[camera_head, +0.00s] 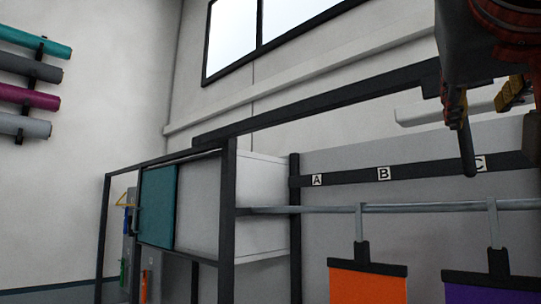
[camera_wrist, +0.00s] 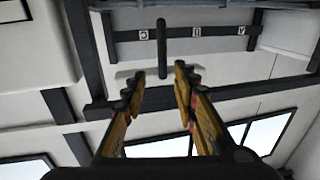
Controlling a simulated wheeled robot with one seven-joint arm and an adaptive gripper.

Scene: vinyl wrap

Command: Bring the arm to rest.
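My gripper (camera_head: 485,105) is at the upper right of the head view, high in front of the wall panel and above the hanging rail. In the wrist view my gripper (camera_wrist: 158,85) shows two yellow fingers with dark tips, spread apart with a clear gap between them. No thing is seen clamped between the fingers. A dark rod (camera_head: 467,150) hangs near the left finger in the head view. It shows in the wrist view (camera_wrist: 162,48) in line with the gap; whether it touches my gripper I cannot tell.
A dark beam (camera_head: 330,102) runs towards my gripper. Below, a metal rail (camera_head: 400,207) carries an orange sheet (camera_head: 366,288) and a purple sheet (camera_head: 490,296), under a strip labelled A, B, C (camera_head: 350,175). A cabinet (camera_head: 208,205) stands left. Coloured rolls (camera_head: 30,98) are on the far left wall.

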